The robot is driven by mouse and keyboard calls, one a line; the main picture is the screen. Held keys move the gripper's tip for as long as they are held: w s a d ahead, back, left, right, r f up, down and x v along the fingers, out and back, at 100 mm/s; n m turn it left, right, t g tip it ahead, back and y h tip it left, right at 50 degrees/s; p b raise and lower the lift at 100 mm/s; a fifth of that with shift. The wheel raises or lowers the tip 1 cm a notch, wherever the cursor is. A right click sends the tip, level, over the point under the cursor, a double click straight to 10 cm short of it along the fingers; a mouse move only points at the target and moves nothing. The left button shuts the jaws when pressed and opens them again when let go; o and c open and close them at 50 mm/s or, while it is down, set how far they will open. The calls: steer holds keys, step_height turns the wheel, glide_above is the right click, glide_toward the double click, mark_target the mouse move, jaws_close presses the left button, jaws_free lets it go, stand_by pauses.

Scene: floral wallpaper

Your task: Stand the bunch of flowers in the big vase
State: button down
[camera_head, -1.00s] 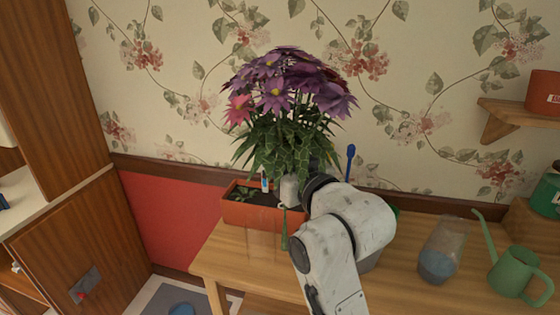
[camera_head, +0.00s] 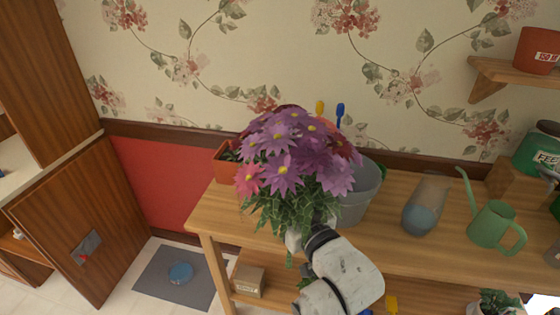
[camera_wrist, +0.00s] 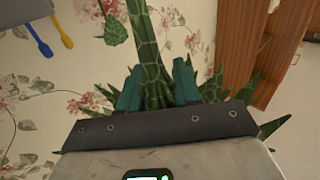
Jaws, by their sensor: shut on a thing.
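The bunch of purple and pink flowers (camera_head: 295,155) is upright in the head view, above the left part of the wooden table. My gripper (camera_wrist: 157,88) is shut on its green stems (camera_wrist: 148,45), which pass between the teal fingers in the wrist view. In the head view the blooms and leaves largely hide the fingers. A clear glass vase (camera_head: 427,205) with bluish contents stands on the table, right of the bunch and apart from it. I cannot tell whether it is the big vase; another clear vessel seen earlier at the table's left is now hidden.
A grey bucket (camera_head: 362,195) stands right behind the bunch, with blue and yellow handles near it. An orange planter (camera_head: 226,168) is at the table's left end. A green watering can (camera_head: 494,225) stands right of the glass vase.

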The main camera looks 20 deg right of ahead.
steer(key=s+f, duration=0.3)
steer(key=f, duration=0.6)
steer(key=s+f+h, duration=0.1)
steer(key=s+f, duration=0.3)
steer(key=f, duration=0.5)
steer(key=s+f+m, duration=0.1)
steer(key=s+f, duration=0.3)
steer(key=f, duration=0.4)
steer(key=shift+s+f+h, duration=0.25)
steer(key=shift+f+h, duration=0.15)
